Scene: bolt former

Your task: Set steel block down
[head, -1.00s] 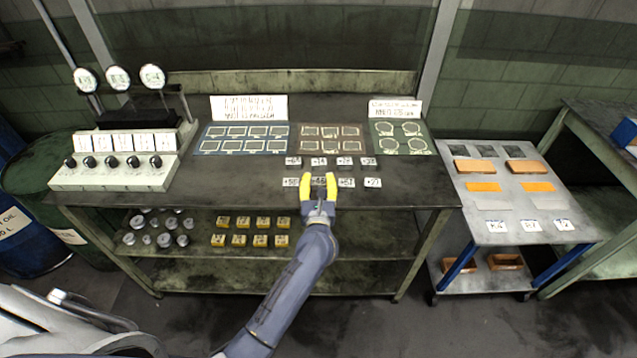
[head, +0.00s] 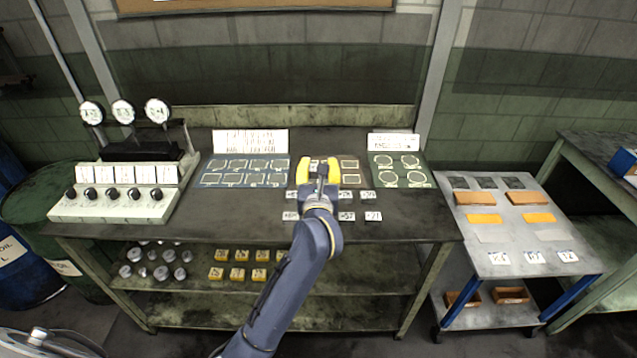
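My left gripper (head: 318,168), with yellow fingers, is over the brown board (head: 341,171) with outlined slots at the middle of the dark workbench (head: 225,215). The fingers stand apart and hide the left and middle slots. A small patch shows between them, but I cannot make out whether it is the steel block or the board. I cannot tell whether the fingertips touch the board. The visible right-hand slots look empty. My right gripper is not in view.
A blue-grey board (head: 243,171) lies left of the brown one and a green board (head: 402,171) right. White number tags (head: 373,216) lie in front. A gauge stand (head: 118,200) is at the left. A grey cart (head: 510,235) with orange blocks stands at the right.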

